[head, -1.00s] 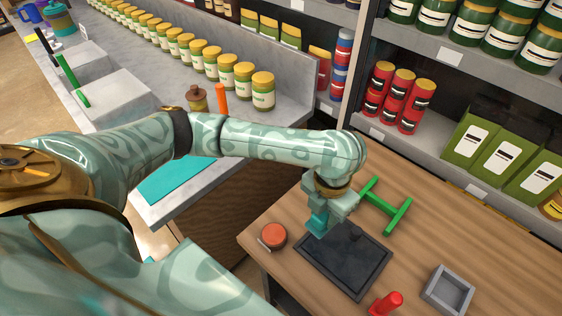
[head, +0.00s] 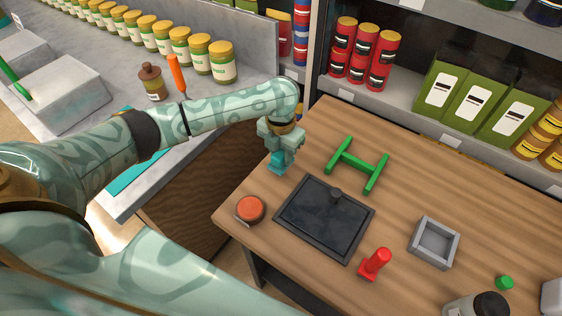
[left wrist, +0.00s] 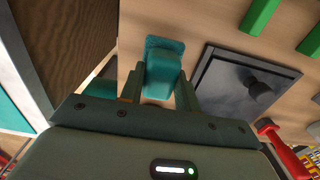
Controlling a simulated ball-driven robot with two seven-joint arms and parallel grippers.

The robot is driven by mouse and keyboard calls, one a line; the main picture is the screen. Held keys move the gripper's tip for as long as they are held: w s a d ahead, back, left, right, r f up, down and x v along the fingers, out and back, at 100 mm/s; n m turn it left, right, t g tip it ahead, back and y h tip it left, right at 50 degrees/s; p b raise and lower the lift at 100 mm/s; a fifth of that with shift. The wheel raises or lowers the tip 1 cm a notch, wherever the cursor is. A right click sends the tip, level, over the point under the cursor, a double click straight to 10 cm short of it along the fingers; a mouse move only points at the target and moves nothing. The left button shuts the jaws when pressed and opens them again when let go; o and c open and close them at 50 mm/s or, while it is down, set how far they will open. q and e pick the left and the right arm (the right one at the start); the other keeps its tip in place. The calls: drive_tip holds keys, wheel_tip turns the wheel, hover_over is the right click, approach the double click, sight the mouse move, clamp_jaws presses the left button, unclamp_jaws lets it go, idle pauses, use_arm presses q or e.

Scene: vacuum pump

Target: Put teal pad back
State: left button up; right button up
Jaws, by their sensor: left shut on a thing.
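My left gripper (head: 279,152) is shut on the teal pad (head: 277,163), a small teal block with a rougher end. The pad also shows between the fingers in the left wrist view (left wrist: 163,68). It is near the left edge of the wooden table (head: 410,160), behind the dark square plate (head: 325,222) and apart from it. I cannot tell whether the pad touches the table. A flat teal mat (head: 137,174) lies on the grey counter, partly hidden by my left arm. My right gripper is not in view.
A green H-shaped piece (head: 356,165), a round orange-red piece (head: 249,209), a red peg (head: 376,262) and a grey open box (head: 434,242) stand around the plate. Shelves with red cans (head: 360,55) rise behind. A brown bottle (head: 152,82) stands on the counter.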

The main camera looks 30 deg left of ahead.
sight(281, 161)
use_arm(q)
wheel_tip(281, 161, down, 3)
drive_tip(key=shift+f+b, duration=0.1)
drive_tip(key=shift+b, duration=0.3)
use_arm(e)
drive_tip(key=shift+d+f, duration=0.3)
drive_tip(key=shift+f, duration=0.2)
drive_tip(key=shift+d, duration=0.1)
use_arm(q)
drive_tip(key=o, duration=0.9)
wheel_tip(281, 161, up, 12)
drive_tip(key=p, duration=0.4)
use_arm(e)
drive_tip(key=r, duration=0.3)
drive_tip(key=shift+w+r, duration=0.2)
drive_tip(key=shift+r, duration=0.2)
